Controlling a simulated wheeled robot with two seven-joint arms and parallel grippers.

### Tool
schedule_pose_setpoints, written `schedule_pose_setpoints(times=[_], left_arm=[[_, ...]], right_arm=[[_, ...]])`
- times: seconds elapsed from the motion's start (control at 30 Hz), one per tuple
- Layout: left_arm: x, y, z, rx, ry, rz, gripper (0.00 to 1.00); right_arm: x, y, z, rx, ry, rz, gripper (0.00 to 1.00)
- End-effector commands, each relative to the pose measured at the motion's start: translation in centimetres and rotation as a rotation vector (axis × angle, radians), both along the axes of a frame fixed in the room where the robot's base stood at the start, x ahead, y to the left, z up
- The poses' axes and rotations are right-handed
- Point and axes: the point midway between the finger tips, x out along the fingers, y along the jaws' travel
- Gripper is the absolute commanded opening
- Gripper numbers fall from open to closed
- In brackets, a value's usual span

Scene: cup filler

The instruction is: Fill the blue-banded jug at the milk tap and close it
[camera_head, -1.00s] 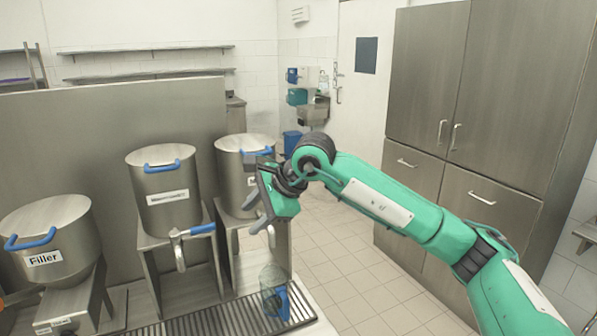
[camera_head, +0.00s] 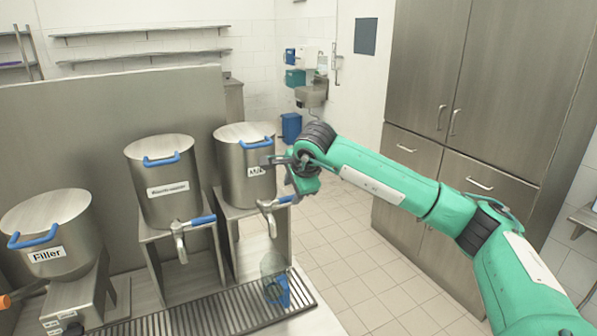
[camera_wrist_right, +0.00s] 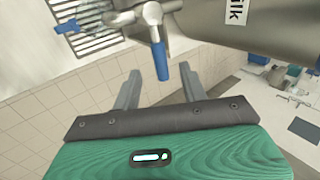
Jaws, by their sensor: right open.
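The clear jug (camera_head: 274,292) with blue on it stands on the slotted drip grate, below the milk tap (camera_head: 268,213). Its contents and any lid cannot be made out. The tap has a blue lever handle (camera_head: 283,200) pointing right in the head view. The milk pot (camera_head: 243,185) stands above the tap on a metal stand. My right gripper (camera_head: 286,174) is open and empty beside the tap. In the right wrist view, the blue handle (camera_wrist_right: 159,62) lies just beyond and between its two fingertips. My left gripper is not in view.
A water pot (camera_head: 165,208) with its own blue-handled tap (camera_head: 198,221) stands left of the milk pot. A filler pot (camera_head: 47,232) stands farther left. The drip grate (camera_head: 200,318) runs along the front. Cabinets (camera_head: 450,100) stand at the right, with open floor between.

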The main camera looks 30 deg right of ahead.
Motion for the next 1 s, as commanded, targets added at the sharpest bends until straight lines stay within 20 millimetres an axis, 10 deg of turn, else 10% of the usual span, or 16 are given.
schedule_pose_setpoints(times=[0.63,0.87,1.0], left_arm=[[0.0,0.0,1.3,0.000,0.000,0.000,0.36],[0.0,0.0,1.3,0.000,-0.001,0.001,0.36],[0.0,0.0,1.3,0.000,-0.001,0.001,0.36]], right_arm=[[2.1,-0.1,-3.1,0.001,-0.001,0.000,0.43],[2.1,-0.1,-3.1,0.001,-0.001,0.000,0.00],[2.1,-0.1,-3.1,0.001,-0.001,0.000,0.00]])
